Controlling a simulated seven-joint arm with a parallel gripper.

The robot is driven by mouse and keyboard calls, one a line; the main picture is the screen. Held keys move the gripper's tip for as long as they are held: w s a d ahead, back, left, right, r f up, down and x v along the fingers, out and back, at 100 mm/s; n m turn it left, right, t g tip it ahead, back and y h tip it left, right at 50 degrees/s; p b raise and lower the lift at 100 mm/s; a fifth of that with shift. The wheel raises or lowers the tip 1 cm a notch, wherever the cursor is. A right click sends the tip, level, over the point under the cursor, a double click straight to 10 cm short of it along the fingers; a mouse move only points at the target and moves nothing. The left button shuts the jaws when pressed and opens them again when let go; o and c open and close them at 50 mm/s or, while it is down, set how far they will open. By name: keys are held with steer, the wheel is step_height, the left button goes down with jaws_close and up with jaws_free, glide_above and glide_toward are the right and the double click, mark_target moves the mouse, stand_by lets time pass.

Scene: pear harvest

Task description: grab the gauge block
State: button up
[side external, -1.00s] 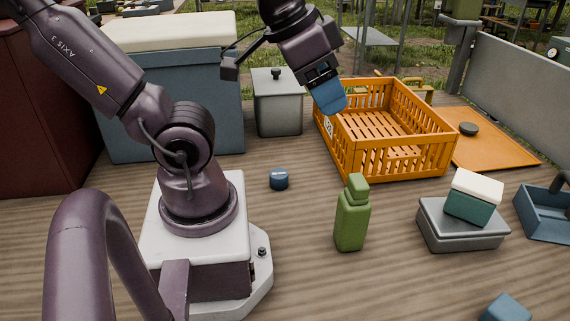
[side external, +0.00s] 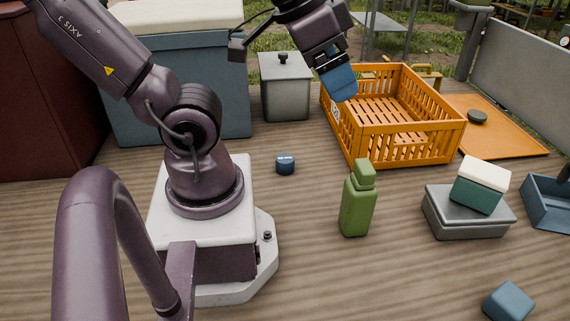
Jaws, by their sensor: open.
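A blue block (side external: 509,302) lies on the wooden table at the bottom right, partly cut off by the picture's edge; it may be the gauge block, but I cannot be sure. A white-topped dark green block (side external: 480,187) rests tilted on a grey lidded box (side external: 467,213). My gripper (side external: 341,84) hangs at the top middle, pointing down, by the left rear corner of the orange crate (side external: 405,153). Its blue fingers are seen broadside, open, with nothing visible between them. It is far from both blocks.
A green bottle (side external: 357,203) stands mid-table, with a small blue cylinder (side external: 285,166) to its left. A grey lidded canister (side external: 284,90) and blue cooler (side external: 180,98) stand behind. A blue tray (side external: 546,205) is at right. The front middle of the table is clear.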

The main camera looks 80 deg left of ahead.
mark_target(286, 158)
step_height(286, 158, up, 5)
steer(key=w+a+m+g+y, duration=0.2)
steer(key=a+m+g+y, duration=0.7)
steer(key=a+g, duration=0.85)
steer(key=a+f, duration=0.1)
steer(key=f, duration=1.1)
steer(key=a+f+t, duration=0.1)
steer(key=f, duration=1)
steer(key=a+f+t, duration=0.1)
steer(key=f, duration=1.1)
steer(key=shift+f, duration=0.3)
steer(key=shift+s+a+f, duration=0.2)
steer(key=shift+s+f, duration=0.05)
steer(key=x, duration=0.6)
steer(key=shift+s+a+f, duration=0.1)
steer(key=shift+s+a, duration=0.1)
steer(key=shift+s, duration=0.1)
steer(key=c, duration=1)
